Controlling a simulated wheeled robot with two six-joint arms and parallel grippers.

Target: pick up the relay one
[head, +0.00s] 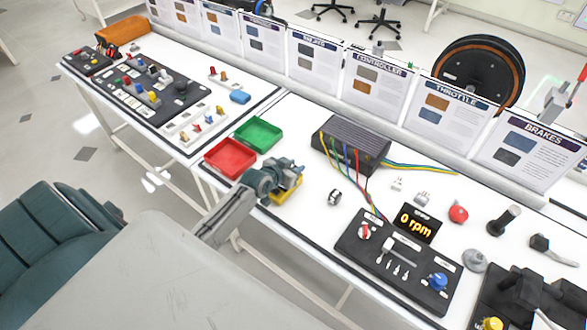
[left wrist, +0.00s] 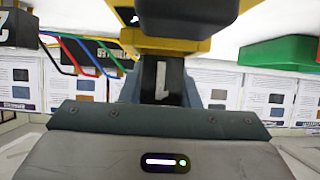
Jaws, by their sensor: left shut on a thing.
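My left gripper (head: 288,182) is over the front edge of the table, just right of the red tray. It is shut on a yellow and dark piece, which I take to be the relay one (head: 284,196). In the left wrist view the yellow part of the relay one (left wrist: 180,46) fills the top middle. A dark part below it bears a pale mark like a 1. The jaws hide much of the piece, and I cannot tell whether it touches the table. My right gripper is not in view.
A red tray (head: 230,157) and a green tray (head: 258,134) stand left of the gripper. A black finned box (head: 350,145) with coloured wires is behind right. A small metal part (head: 334,198) and a black panel (head: 398,262) with a "0 rpm" display (head: 417,223) lie to the right.

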